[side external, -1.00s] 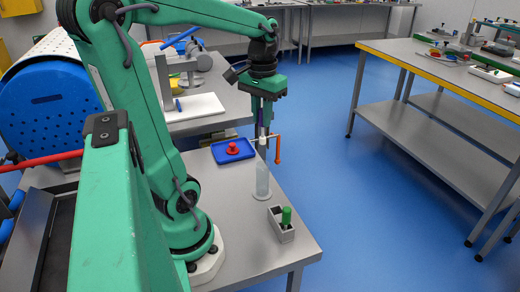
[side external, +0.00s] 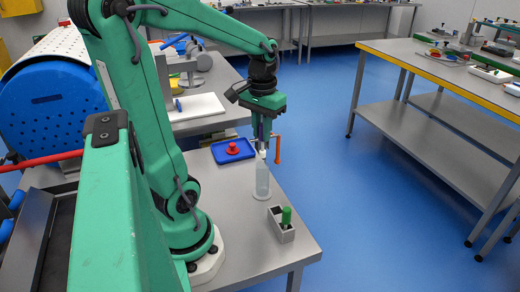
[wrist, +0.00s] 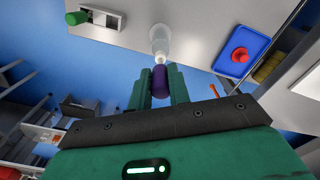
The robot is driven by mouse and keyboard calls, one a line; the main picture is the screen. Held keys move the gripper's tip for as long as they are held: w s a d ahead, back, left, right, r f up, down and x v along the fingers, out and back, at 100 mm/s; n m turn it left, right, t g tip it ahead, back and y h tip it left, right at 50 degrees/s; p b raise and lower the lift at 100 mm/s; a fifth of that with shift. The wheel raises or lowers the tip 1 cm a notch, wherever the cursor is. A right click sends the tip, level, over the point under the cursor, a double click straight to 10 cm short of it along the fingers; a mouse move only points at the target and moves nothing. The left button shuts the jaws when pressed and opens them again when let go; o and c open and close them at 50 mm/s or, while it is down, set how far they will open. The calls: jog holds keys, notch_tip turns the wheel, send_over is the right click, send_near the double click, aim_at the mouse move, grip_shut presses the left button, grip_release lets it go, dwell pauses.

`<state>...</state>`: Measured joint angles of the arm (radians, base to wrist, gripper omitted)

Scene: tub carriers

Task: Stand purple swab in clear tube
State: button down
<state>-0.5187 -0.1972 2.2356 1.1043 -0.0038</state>
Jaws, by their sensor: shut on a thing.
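My gripper (side external: 262,138) points down over the clear tube and is shut on the purple swab (wrist: 160,82). The swab is upright in the side view, its purple end between my fingers and its pale lower part below them. The clear tube (side external: 262,182) stands upright on the grey table; it also shows in the wrist view (wrist: 160,38), in line with the swab. The swab's pale lower part meets the tube's mouth. I cannot tell how far inside it reaches.
A blue tray (side external: 232,150) with a red knobbed piece (side external: 233,147) lies behind left. An orange-handled fixture (side external: 278,148) is close to my fingers. Bare table lies left of the tube.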

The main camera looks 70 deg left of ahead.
aim_at(262, 151)
jog(key=shift+f, duration=1.1)
jog(key=shift+f, duration=2.55)
dwell(3.8)
jog(key=c, duration=1.2)
grip_release()
jog(key=shift+c, duration=0.2)
